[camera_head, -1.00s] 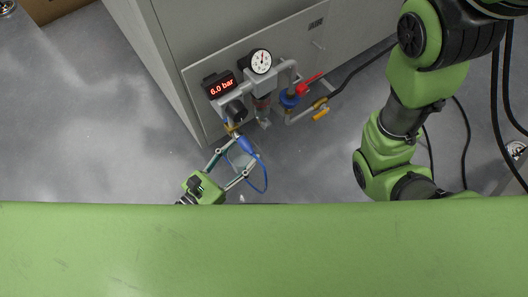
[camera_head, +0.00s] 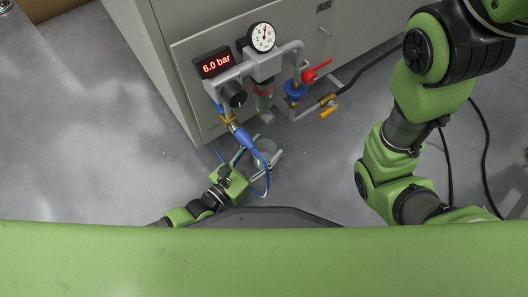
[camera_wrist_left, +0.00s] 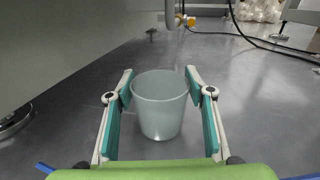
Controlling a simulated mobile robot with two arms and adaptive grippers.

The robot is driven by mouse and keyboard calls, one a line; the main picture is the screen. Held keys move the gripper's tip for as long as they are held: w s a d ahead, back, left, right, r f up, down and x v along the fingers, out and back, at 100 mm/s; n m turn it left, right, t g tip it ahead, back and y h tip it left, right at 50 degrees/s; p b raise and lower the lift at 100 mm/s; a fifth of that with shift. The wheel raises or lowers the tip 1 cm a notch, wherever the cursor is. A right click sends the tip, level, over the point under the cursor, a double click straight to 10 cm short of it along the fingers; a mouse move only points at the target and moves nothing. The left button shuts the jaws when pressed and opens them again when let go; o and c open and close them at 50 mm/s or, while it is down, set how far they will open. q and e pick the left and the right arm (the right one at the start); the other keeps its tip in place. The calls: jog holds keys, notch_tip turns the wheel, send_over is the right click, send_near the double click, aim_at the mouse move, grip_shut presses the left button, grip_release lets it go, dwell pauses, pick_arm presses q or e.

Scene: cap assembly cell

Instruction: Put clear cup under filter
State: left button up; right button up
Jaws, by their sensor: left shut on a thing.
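The clear cup (camera_head: 265,155) is upright between the fingers of my left gripper (camera_head: 268,148), below the filter (camera_head: 264,98) and a little toward my body. The filter hangs under the pipework with its clear bowl and small drain pointing down. In the left wrist view, the cup (camera_wrist_left: 160,112) is open at the top and looks empty. The left gripper (camera_wrist_left: 159,80) is shut on its sides with teal pads. The blue hose partly hides the cup in the head view. My right gripper is not in view.
A blue hose (camera_head: 247,141) hangs from the pipework past the left gripper. A pressure display (camera_head: 216,65), a round gauge (camera_head: 262,37), a red-handled valve (camera_head: 314,72) and a yellow valve (camera_head: 328,112) are mounted by the grey cabinet (camera_head: 240,18). The floor (camera_head: 80,140) at left is clear.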

pick_arm(q)
jog(key=shift+f, duration=0.15)
jog(key=o, duration=0.9)
